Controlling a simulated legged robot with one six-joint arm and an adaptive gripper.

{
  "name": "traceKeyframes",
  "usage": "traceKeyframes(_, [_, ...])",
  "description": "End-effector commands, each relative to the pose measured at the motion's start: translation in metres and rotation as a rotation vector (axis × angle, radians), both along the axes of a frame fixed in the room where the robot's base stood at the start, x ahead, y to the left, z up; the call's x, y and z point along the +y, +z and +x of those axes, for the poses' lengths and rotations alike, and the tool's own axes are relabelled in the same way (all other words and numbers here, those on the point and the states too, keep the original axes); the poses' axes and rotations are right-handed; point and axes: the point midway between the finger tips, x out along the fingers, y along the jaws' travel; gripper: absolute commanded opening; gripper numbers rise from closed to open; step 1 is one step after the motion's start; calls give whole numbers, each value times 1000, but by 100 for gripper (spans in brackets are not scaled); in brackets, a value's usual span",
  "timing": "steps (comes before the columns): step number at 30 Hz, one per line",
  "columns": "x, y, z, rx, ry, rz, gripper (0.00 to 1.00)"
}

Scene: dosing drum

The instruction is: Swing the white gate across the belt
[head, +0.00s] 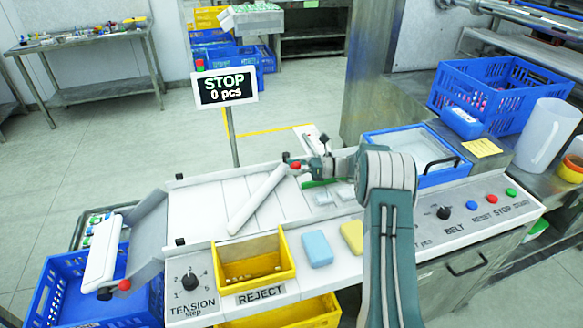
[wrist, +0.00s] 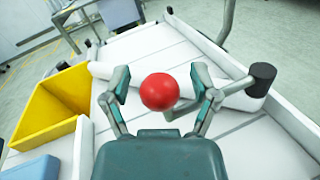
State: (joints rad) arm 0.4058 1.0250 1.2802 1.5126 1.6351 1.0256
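The white gate (head: 258,200) is a long bar lying diagonally over the pale belt (head: 205,206). It also shows in the wrist view (wrist: 228,91), running behind the red knob, with a dark post at its right end. The red knob (head: 295,166) is near the gate's far end in the head view. In the wrist view the knob (wrist: 160,92) sits between the fingers of my gripper (wrist: 160,90), with a visible gap on each side. My gripper (head: 305,167) is open. Whether the knob lies fully within finger depth is unclear.
A yellow REJECT bin (head: 253,280) sits at the belt's near side. Blue and yellow blocks (head: 317,249) lie beside it. A display (head: 225,88) reads STOP, 0 pcs. A blue tray (head: 415,180) and control panel (head: 465,212) are on the right.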

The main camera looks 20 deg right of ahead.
Motion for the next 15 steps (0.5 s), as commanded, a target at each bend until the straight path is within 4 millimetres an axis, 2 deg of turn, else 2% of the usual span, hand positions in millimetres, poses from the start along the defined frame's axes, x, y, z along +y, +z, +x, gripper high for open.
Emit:
traceKeyframes(8, [-1, 0, -1, 0, 2, 0, 78])
traceKeyframes(11, [-11, 0, -4, 1, 1, 0, 78])
traceKeyframes(15, [-35, -1, -11, 1, 0, 0, 78])
